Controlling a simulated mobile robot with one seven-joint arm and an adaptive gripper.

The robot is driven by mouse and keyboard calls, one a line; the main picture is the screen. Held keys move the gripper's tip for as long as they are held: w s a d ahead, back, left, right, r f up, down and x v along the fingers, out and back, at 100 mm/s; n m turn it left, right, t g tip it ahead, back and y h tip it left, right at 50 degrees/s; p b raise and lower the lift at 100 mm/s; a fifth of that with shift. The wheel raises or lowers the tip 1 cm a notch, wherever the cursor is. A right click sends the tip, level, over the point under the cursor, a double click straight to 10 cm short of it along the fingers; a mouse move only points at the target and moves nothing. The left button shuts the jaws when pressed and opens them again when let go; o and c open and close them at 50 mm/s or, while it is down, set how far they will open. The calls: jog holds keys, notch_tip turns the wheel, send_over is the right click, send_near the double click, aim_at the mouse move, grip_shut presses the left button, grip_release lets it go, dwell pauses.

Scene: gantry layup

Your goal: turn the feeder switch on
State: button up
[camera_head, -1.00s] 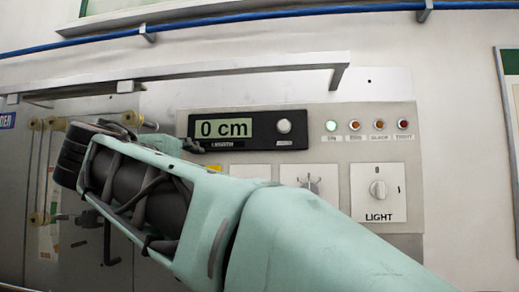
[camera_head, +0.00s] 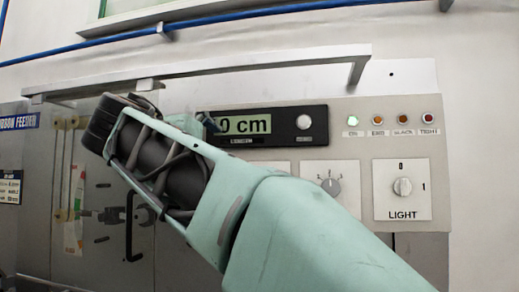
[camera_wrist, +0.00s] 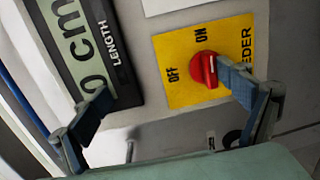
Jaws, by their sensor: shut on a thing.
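The feeder switch (camera_wrist: 204,69) is a red round knob on a yellow plate (camera_wrist: 181,93) marked OFF, ON and, partly hidden, FEEDER. My gripper (camera_wrist: 165,88) shows in the wrist view as two blue-grey fingers standing apart. The right finger is against the knob's right side and covers part of the plate. The left finger overlaps the edge of the LENGTH display; I cannot see it touch the knob. Which label the knob points to is unclear. In the head view my arm hides the switch, and only a bit of the gripper (camera_head: 210,123) shows by the display.
The length display (camera_head: 262,125) reads 0 cm. The LIGHT switch (camera_head: 402,187) and another knob (camera_head: 332,186) are to its lower right, below indicator lamps with the left one lit green (camera_head: 352,120). A grey rail (camera_head: 210,72) juts out above the panel.

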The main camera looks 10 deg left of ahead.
jog(key=shift+s+a+r, duration=0.1)
jog(key=shift+s+r, duration=0.15)
jog(key=shift+s, duration=0.35)
jog(key=shift+s+a+r, duration=0.1)
jog(key=shift+s+r, duration=0.15)
jog(key=shift+s, duration=0.3)
jog(key=shift+s+a+r, duration=0.1)
jog(key=shift+s+r, duration=0.15)
jog(key=shift+s, duration=0.35)
jog(key=c, duration=0.6)
jog(key=shift+s+r, duration=0.2)
jog(key=shift+s, duration=0.4)
jog(key=shift+s+r, duration=0.15)
jog(key=shift+s, duration=0.4)
jog(key=c, duration=0.7)
jog(key=s, duration=0.5)
jog(key=s+f, duration=0.1)
jog(key=s, duration=0.1)
jog(key=shift+s, duration=0.2)
jog(key=shift+r, duration=0.15)
